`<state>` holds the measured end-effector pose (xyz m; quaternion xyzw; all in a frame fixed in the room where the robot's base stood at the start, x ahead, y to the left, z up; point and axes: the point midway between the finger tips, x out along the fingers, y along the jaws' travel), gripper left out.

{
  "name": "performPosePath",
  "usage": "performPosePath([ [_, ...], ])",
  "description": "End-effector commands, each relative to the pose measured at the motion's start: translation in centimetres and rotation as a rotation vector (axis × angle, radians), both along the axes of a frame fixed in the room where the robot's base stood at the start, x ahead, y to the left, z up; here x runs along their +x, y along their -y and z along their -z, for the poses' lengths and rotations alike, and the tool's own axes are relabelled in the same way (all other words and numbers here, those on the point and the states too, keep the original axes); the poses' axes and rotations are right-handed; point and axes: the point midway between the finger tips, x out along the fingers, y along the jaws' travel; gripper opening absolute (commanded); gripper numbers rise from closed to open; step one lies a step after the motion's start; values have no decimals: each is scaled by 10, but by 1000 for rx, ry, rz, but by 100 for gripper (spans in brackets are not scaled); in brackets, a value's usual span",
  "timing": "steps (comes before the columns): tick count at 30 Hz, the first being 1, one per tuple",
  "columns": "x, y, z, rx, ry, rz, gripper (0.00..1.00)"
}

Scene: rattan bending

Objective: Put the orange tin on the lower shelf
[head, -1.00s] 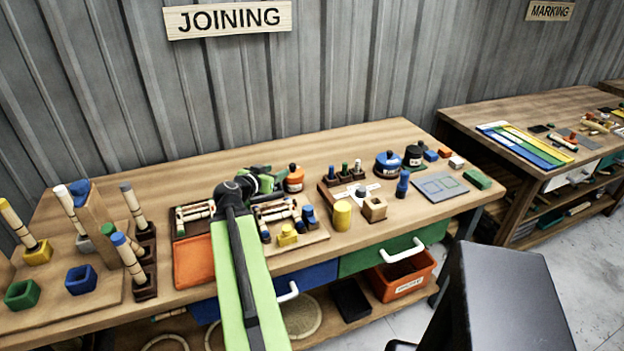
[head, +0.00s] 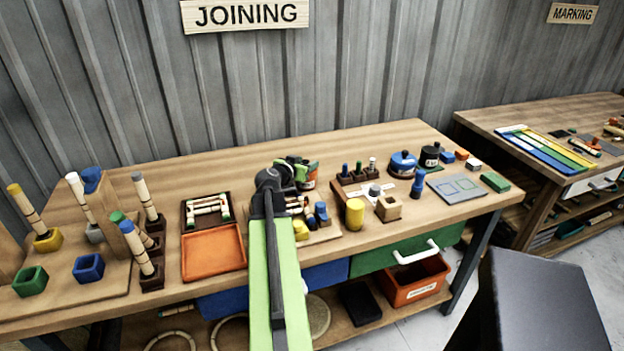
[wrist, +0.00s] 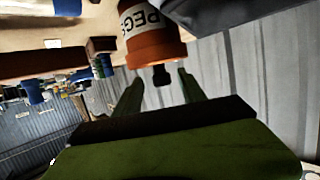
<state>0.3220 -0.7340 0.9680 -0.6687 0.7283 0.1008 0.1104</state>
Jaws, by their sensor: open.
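The orange tin (head: 311,176) stands on the workbench top (head: 240,160), towards its back edge, and is partly hidden behind my gripper (head: 291,172) in the head view. In the wrist view the tin (wrist: 155,48) shows upside down, with a white label reading PEGS and a dark knob on its lid. My gripper (wrist: 160,80) is open, its two fingers pointing at the tin with the knob in the gap between them. Whether they touch it I cannot tell. The lower shelf (head: 334,330) runs under the bench, below the drawers.
On the shelf are a black tray (head: 358,303), an orange bin (head: 413,284) and round woven pieces. A blue tin (head: 403,165), a black tin (head: 430,156) and a yellow cylinder (head: 355,214) stand right of my arm. A dark box-like surface (head: 540,300) fills the lower right.

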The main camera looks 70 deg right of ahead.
Motion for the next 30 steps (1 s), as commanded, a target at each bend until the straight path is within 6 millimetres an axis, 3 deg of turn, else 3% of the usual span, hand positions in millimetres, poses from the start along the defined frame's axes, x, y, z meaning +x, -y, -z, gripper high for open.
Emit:
performPosePath([
  [2, 1, 12, 5, 0, 0, 0, 48],
  [8, -4, 14, 3, 0, -1, 3, 48],
  [19, -9, 17, 3, 0, 0, 10, 1],
  [30, -10, 17, 3, 0, -1, 12, 0],
])
